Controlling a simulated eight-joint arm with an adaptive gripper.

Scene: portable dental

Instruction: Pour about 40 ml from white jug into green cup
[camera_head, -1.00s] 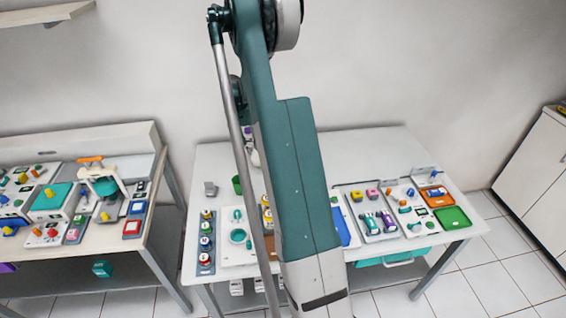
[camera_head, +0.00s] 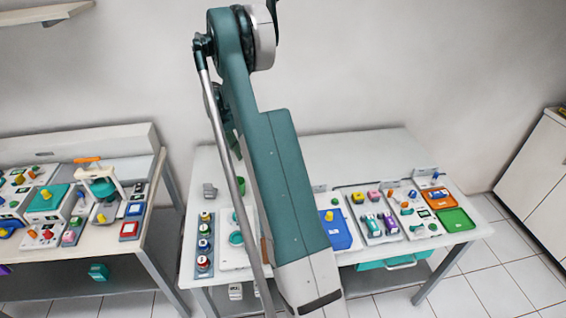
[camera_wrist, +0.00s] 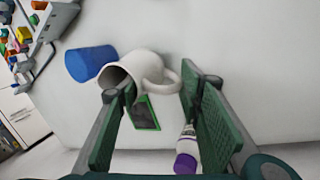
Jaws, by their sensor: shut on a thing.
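The white jug (camera_wrist: 130,70) shows in the wrist view between my gripper's fingers (camera_wrist: 158,95). My gripper is shut on it; the exact contact is hard to see. The jug's handle points right and its mouth faces lower left, so it looks tilted in this view. The green cup (camera_head: 241,186) stands toward the back left of the right-hand table, partly behind my arm in the head view. A dark shape with a bright green edge (camera_wrist: 146,112) lies below the jug in the wrist view; I cannot tell whether it is the cup.
A blue cylinder (camera_wrist: 90,63) is close to the jug's mouth. A purple-capped bottle (camera_wrist: 187,155) is by the right finger. A grey block (camera_head: 209,190) is left of the green cup. A blue tray (camera_head: 336,230) and an orange tray (camera_head: 438,198) are to the right.

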